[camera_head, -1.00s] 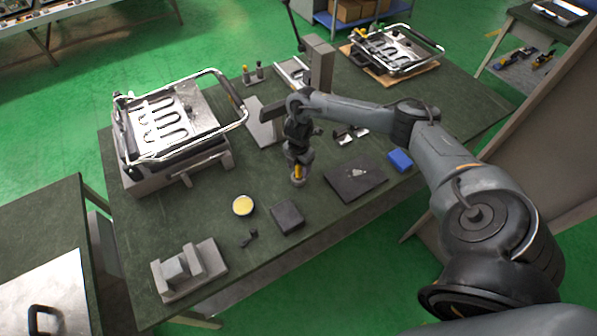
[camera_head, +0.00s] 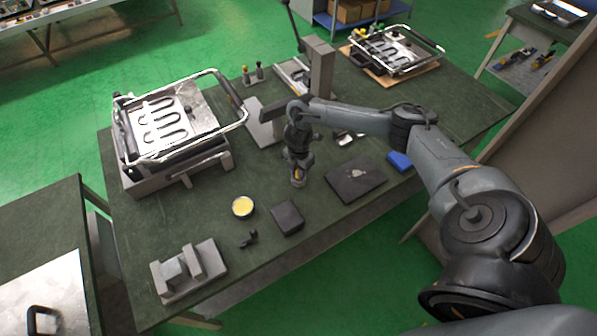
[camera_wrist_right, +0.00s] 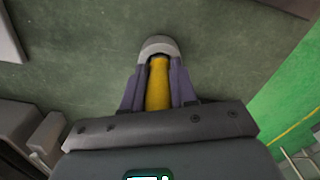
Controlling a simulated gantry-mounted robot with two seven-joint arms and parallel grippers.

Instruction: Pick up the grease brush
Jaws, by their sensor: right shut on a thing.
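My right gripper (camera_head: 298,180) points down over the middle of the green-topped table. In the right wrist view its fingers (camera_wrist_right: 158,85) are shut on a yellow handle, which I take to be the grease brush (camera_wrist_right: 158,82). Its bristle end is hidden. In the head view the brush is mostly covered by the gripper; whether it still touches the table I cannot tell. A round tin of yellow grease (camera_head: 243,207) sits to the lower left of the gripper. My left gripper is not in view.
A dark block (camera_head: 287,217) and a small black part (camera_head: 248,239) lie near the tin. A dark plate (camera_head: 356,181) and a blue block (camera_head: 399,161) are to the right. A press-like appliance with a heating element (camera_head: 163,124) stands left. A grey fixture (camera_head: 188,268) is at the front.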

